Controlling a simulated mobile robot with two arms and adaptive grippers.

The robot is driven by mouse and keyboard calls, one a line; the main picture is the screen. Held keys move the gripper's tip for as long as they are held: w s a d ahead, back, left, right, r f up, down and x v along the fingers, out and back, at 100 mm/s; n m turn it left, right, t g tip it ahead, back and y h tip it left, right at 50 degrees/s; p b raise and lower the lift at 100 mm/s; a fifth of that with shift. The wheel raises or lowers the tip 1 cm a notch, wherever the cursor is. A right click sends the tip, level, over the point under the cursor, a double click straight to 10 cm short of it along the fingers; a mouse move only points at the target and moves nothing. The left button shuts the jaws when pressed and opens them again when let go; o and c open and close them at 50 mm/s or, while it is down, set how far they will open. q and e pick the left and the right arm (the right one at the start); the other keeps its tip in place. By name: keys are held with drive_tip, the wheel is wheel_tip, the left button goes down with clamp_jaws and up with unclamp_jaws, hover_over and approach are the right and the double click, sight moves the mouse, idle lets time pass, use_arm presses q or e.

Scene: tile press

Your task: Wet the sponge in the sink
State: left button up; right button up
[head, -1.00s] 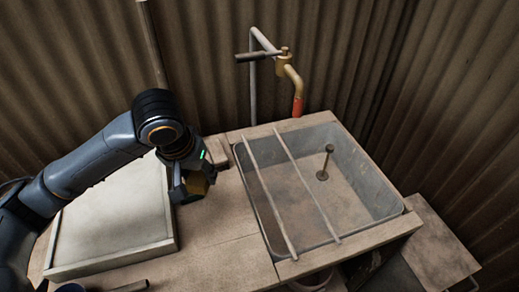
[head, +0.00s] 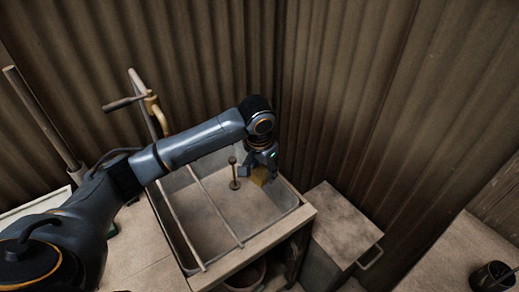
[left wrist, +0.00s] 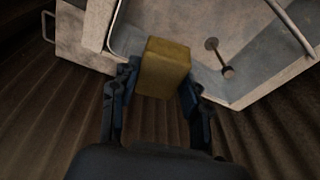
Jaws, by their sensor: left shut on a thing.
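The yellow sponge (head: 260,176) is held by my left gripper (head: 258,172) at the right back part of the sink. In the left wrist view the sponge (left wrist: 165,68) sits between the two fingers of the left gripper (left wrist: 160,88), which are shut on it. The sink (head: 293,205) is a grey metal basin. An upright drain plug with a round top (head: 233,172) stands in it, just left of the sponge. The sponge appears above the basin floor; its exact height is hard to tell. My right gripper is not in view.
A tap (head: 155,115) with a lever stands behind the sink at left, partly hidden by my arm. Two rods (head: 216,208) cross the sink's left part. A box with a handle (head: 345,225) stands right of the sink. Corrugated walls close off the back.

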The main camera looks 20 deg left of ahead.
use_arm(q)
drive_tip(key=w+a+f+m+g+p, duration=0.1)
drive_tip(key=w+a+f+m+p, duration=0.2)
drive_tip(key=a+p, duration=0.25)
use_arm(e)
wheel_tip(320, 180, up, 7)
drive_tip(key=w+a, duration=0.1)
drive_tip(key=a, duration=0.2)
use_arm(q)
wheel_tip(320, 180, down, 20)
drive_tip(key=a+b, duration=0.1)
drive_tip(key=b, duration=1.2)
drive_tip(key=shift+w+r+y, duration=0.2)
drive_tip(key=shift+y, duration=0.2)
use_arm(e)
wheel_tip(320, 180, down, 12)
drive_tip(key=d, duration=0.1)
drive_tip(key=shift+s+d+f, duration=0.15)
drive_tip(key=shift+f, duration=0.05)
use_arm(q)
drive_tip(key=shift+m, duration=0.3)
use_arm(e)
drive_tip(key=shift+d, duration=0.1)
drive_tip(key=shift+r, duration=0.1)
